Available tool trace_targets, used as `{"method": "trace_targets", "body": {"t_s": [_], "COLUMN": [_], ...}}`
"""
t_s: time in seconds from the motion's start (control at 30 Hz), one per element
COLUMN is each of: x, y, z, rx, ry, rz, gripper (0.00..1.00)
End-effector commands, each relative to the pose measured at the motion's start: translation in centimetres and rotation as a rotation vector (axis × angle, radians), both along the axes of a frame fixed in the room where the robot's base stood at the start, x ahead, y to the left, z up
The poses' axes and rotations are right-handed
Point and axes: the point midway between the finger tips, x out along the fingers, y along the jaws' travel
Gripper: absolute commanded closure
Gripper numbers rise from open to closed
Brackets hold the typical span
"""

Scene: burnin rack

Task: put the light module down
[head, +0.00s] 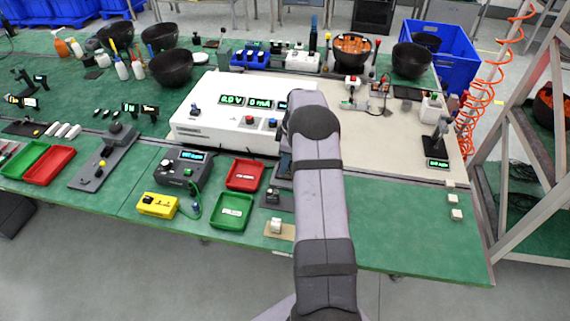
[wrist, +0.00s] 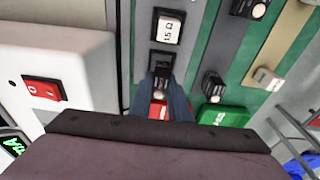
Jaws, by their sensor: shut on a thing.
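My gripper (wrist: 165,82) points down over a dark grey fixture strip (wrist: 148,50) beside the white instrument. Its blue-grey fingers are shut on a small dark piece, apparently the light module (wrist: 162,73), mostly hidden between them. I cannot tell whether the piece touches the strip. A white block marked 15 Ω (wrist: 168,30) sits on the same strip, just beyond the fingertips. In the head view my arm covers most of the gripper and the held piece.
The white instrument (head: 215,128) with lit displays stands left of the arm. A red tray (head: 245,174) and a green tray (head: 233,210) lie in front. A grey strip with a dark module (wrist: 213,82) and a beige board (wrist: 284,45) lie alongside.

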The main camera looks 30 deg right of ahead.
Motion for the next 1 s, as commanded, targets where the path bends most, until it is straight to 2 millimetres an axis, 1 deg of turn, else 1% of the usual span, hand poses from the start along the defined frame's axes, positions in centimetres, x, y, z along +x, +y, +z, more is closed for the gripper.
{"method": "trace_targets", "body": {"t_s": [0.13,0.37,0.53,0.57,0.6,0.63,1.0], "x": [0.0,0.0,0.0,0.0,0.0,0.0,0.0], "y": [0.0,0.0,0.0,0.0,0.0,0.0,0.0], "z": [-1.2,-1.3,-1.7,-1.7,-1.6,-1.6,-1.3], "rx": [0.0,-0.001,-0.001,-0.001,-0.001,-0.001,-0.001], "ry": [0.0,-0.001,-0.001,-0.001,-0.001,-0.001,-0.001], "rz": [-0.001,0.0,0.0,0.0,0.0,0.0,0.0], "gripper": [1.0,1.0,1.0,0.79,0.69,0.65,0.65]}}
